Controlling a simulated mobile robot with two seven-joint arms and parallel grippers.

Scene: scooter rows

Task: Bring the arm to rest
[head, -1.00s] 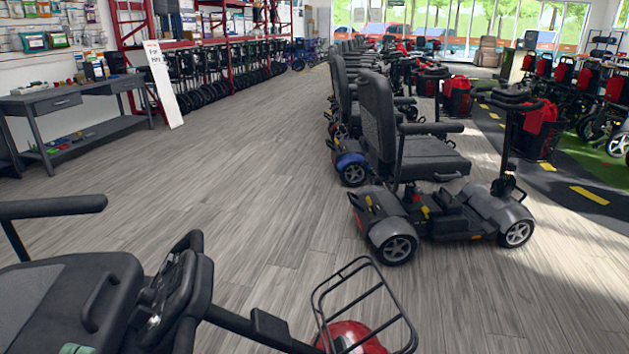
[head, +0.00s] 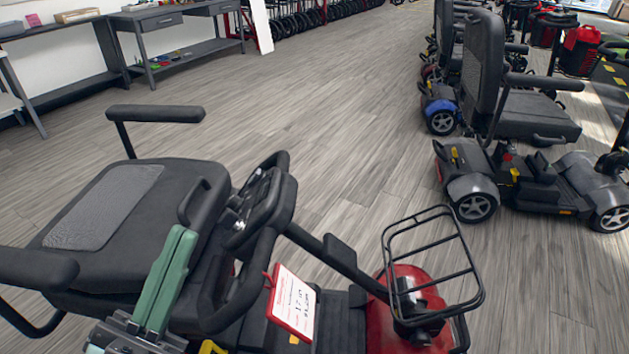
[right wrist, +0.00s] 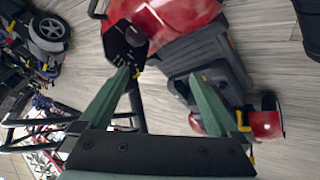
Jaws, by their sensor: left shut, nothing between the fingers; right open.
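My left gripper (head: 178,240) has green fingers and comes up from the bottom edge of the head view. Its fingers are together with nothing between them. It shows in front of the black seat (head: 150,195) of a near scooter, left of the handlebar; whether it touches the seat I cannot tell. My right gripper (right wrist: 159,76) shows in the right wrist view with its two green fingers apart and empty. Beyond it are red and grey scooter parts (right wrist: 215,65); the distance to them is unclear. The right gripper is not visible in the head view.
The near scooter has a handlebar (head: 262,205), a wire basket (head: 432,262) and a white tag with a red border (head: 293,302). A grey scooter (head: 530,185) stands at the right. A workbench (head: 165,25) is at the back left. Open wooden floor (head: 320,110) lies between.

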